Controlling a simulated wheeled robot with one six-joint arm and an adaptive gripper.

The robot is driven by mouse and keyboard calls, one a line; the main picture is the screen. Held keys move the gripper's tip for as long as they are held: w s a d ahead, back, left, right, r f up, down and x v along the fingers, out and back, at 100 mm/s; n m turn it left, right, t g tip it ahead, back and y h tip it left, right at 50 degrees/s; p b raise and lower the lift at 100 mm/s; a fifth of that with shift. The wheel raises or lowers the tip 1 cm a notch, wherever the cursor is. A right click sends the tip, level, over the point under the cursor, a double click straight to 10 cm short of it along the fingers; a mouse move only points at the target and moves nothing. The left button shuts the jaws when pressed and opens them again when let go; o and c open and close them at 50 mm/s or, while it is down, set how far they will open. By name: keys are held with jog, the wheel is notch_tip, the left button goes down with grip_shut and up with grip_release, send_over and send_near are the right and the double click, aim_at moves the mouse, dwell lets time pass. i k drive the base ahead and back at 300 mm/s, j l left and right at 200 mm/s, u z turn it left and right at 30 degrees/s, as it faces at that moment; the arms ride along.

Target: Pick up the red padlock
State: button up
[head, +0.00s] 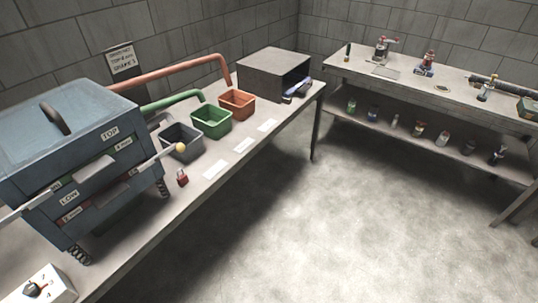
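The red padlock (182,179) is small and stands on the bench top (135,232). It is near the bench's front edge, in front of the grey bin (181,140) and just right of the blue-grey box unit (70,150). Its shackle points up, and nothing touches it from above. My gripper is not in view.
Green (211,122) and orange (238,104) bins and a grey box (273,74) stand further along the bench. A second table (450,80) stands across open floor (330,220).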

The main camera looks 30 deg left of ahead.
aim_at(183, 179)
jog(key=i+l, duration=0.1)
jog(key=i, duration=1)
jog(key=i+l+u, duration=0.1)
jog(key=i, duration=0.4)
jog(key=i+l+u, duration=0.1)
jog(key=i+u, duration=0.2)
jog(key=u, duration=0.15)
jog(key=i+l+u, duration=0.25)
jog(key=u, duration=0.2)
jog(key=i+l+u, duration=0.3)
jog(key=u, duration=0.15)
jog(key=i+l+u, duration=0.2)
jog(key=l+u, duration=0.3)
jog(key=i+l+u, duration=0.1)
jog(key=l+u, duration=0.6)
jog(key=l, duration=0.2)
jog(key=l+u, duration=0.35)
jog(key=i+l, duration=0.05)
jog(key=l, duration=0.05)
